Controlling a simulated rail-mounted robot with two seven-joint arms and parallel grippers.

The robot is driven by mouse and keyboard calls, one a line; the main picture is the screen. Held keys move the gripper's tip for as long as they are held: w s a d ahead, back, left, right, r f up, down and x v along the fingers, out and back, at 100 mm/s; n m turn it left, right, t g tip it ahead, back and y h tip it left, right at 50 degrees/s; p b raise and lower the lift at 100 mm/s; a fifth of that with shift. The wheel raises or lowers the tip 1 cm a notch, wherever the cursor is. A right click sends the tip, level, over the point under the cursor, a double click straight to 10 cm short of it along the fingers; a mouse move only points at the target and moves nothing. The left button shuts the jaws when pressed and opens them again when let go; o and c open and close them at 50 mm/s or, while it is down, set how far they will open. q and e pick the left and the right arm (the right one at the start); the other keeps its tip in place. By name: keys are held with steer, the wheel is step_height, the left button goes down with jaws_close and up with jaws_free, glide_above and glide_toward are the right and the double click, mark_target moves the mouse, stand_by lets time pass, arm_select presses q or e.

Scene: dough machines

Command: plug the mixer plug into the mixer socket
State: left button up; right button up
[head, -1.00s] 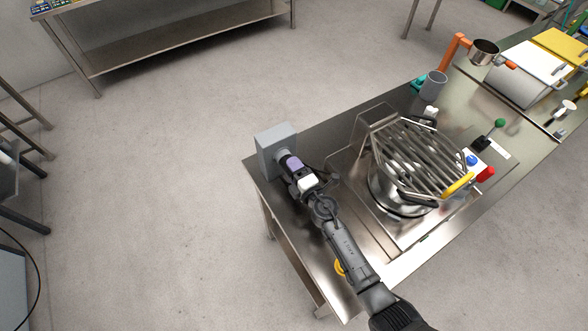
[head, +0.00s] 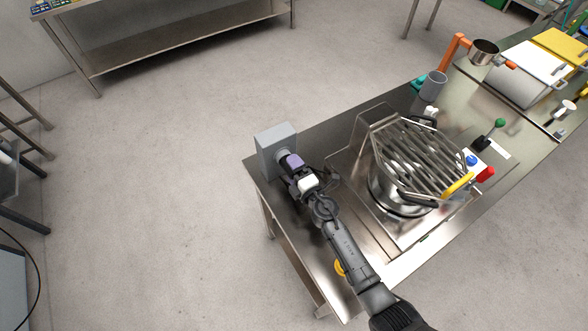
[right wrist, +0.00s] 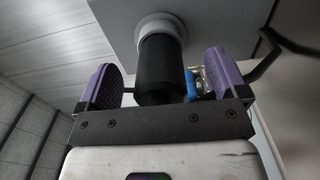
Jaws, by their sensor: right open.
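In the right wrist view, the black cylindrical plug (right wrist: 162,66) sits end-on against the round grey socket collar (right wrist: 160,25) with no gap visible; the contacts inside are hidden. My right gripper (right wrist: 163,82) is open, its purple-padded fingers either side of the plug, with a clear gap on the left and a narrower one on the right. In the head view the right gripper (head: 288,164) is close in front of the box. My left gripper is out of view.
The mixer with its bowl and bar guard (head: 425,155) stands right of my arm. A dark cable (head: 334,179) lies between arm and mixer. A grey cup (head: 433,86) and an orange stand (head: 453,52) are farther back. The floor left of the table is clear.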

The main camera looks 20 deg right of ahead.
steer(key=shift+s, duration=0.15)
steer(key=shift+p+v, duration=0.3)
steer(key=shift+v, duration=0.5)
steer(key=shift+s, duration=0.15)
steer(key=shift+s+d, duration=0.1)
steer(key=shift+v, duration=0.85)
steer(key=shift+s, duration=0.15)
steer(key=v, duration=1.3)
steer(key=shift+s, duration=0.45)
